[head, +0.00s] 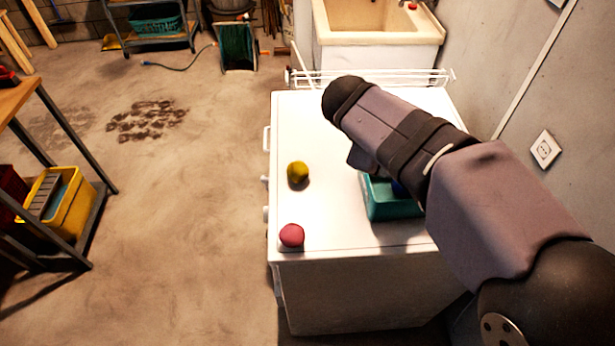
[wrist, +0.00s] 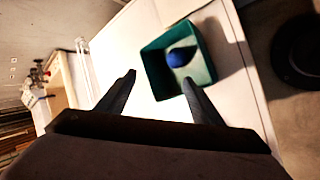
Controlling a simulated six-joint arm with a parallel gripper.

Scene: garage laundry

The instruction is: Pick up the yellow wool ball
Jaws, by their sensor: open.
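The yellow wool ball (head: 298,174) lies on the white appliance top, left of the middle in the head view. It is not in the wrist view. My gripper (wrist: 160,80) is open in the wrist view, with nothing between its two dark fingers. In the head view my arm reaches in from the right over the white top and hides the fingertips. The gripper is to the right of the yellow ball and apart from it.
A teal bin (head: 393,212) stands under my arm; the wrist view shows a blue ball (wrist: 180,57) in it. A red ball (head: 291,235) lies near the top's front left corner. A white rack (head: 370,77) borders the back. The white top between the yellow ball and the bin is clear.

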